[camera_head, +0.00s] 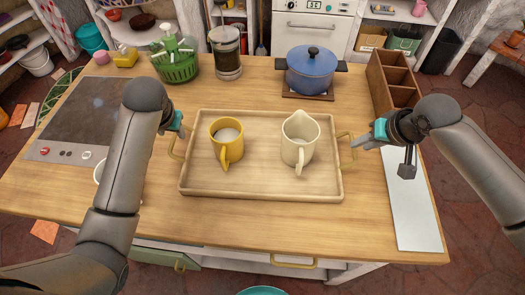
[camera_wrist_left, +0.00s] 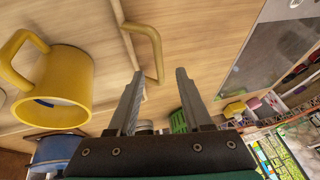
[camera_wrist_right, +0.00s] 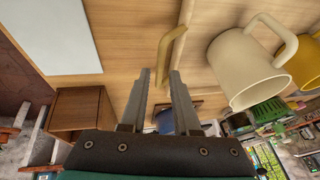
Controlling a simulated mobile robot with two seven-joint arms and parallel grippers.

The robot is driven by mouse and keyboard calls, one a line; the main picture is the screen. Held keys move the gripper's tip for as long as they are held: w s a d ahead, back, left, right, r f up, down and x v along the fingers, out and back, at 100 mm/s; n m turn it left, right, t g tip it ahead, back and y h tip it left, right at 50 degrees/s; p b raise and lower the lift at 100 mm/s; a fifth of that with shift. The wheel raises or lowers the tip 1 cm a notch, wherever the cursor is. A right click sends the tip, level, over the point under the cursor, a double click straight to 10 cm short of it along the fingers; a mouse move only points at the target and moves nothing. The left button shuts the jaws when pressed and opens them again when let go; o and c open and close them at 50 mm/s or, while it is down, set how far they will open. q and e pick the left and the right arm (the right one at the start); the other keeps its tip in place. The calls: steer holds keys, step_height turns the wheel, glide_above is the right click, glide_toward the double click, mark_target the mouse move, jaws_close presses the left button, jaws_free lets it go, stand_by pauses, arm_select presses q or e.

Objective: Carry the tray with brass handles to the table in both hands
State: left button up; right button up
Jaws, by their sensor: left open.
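The wooden tray (camera_head: 262,190) rests on the counter, with a brass handle at its left end (camera_head: 176,147) and another at its right end (camera_head: 348,148). A yellow mug (camera_head: 226,146) and a cream jug (camera_head: 299,152) stand upright on it. My left gripper (camera_head: 182,126) is open by the left handle; in the left wrist view that handle (camera_wrist_left: 155,45) reaches down between the fingertips. My right gripper (camera_head: 368,141) is open by the right handle; in the right wrist view that handle (camera_wrist_right: 166,52) reaches between the fingertips. Neither gripper is closed on a handle.
A blue pot (camera_head: 312,72), a French press (camera_head: 227,58) and a green caddy (camera_head: 176,66) stand behind the tray. A wooden divided box (camera_head: 392,80) is at back right. A dark cooktop (camera_head: 88,118) lies left, a white board (camera_head: 412,205) right. The counter before the tray is clear.

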mark_target(174, 135)
arm_select(q)
steer(key=shift+x, duration=2.65)
arm_select(e)
steer(key=shift+x, duration=2.7)
arm_select(q)
steer(key=c, duration=0.4)
arm_select(e)
steer(key=c, duration=0.4)
arm_select(q)
jaws_close()
arm_select(e)
jaws_close()
arm_select(q)
steer(key=shift+w+r, duration=0.1)
steer(key=shift+r, duration=0.1)
arm_select(e)
steer(key=shift+w+r, duration=0.1)
steer(key=shift+r, duration=0.1)
